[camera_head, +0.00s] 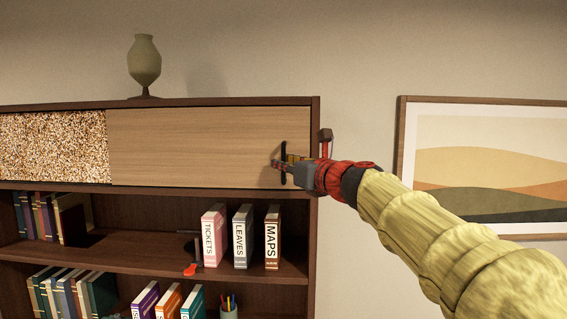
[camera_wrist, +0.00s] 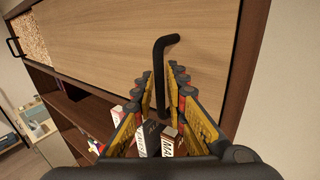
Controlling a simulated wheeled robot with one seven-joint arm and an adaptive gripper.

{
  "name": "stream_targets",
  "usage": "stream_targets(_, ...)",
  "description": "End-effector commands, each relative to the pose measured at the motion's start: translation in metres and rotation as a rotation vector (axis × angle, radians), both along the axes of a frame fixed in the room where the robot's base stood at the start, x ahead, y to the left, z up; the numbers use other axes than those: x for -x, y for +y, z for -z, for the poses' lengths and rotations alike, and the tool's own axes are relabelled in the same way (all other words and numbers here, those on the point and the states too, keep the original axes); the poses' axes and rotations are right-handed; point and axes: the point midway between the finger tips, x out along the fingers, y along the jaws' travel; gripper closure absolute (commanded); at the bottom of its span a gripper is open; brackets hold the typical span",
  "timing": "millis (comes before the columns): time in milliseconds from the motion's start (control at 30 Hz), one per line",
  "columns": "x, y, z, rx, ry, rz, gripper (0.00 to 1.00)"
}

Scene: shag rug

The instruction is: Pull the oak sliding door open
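The oak sliding door (camera_head: 190,146) is a plain light wood panel covering the right part of the bookcase's top compartment. It also fills the upper part of the wrist view (camera_wrist: 105,45). Its black bar handle (camera_head: 283,150) is near the door's right end; in the wrist view the handle (camera_wrist: 159,70) stands upright with a bent top. My gripper (camera_head: 279,164) is at the handle. In the wrist view its yellow-and-black fingers (camera_wrist: 161,82) are apart, one on each side of the bar, with visible gaps. Contact with the handle cannot be told.
A speckled panel (camera_head: 54,146) fills the top compartment's left part. A green vase (camera_head: 144,62) stands on the bookcase top. Boxes and books, including a MAPS box (camera_head: 272,238), stand on the shelves below. A framed picture (camera_head: 490,170) hangs to the right.

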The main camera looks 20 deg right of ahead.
Motion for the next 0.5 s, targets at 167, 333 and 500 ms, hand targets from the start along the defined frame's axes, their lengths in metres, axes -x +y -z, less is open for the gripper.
stream_targets(167, -0.0017, 0.0004, 0.0002, 0.001, 0.0, 0.0, 0.86)
stream_targets(333, -0.0015, 0.0003, 0.0002, 0.001, 0.0, 0.001, 0.9)
stream_targets(500, -0.0015, 0.0002, 0.0003, 0.001, 0.0, 0.001, 1.0)
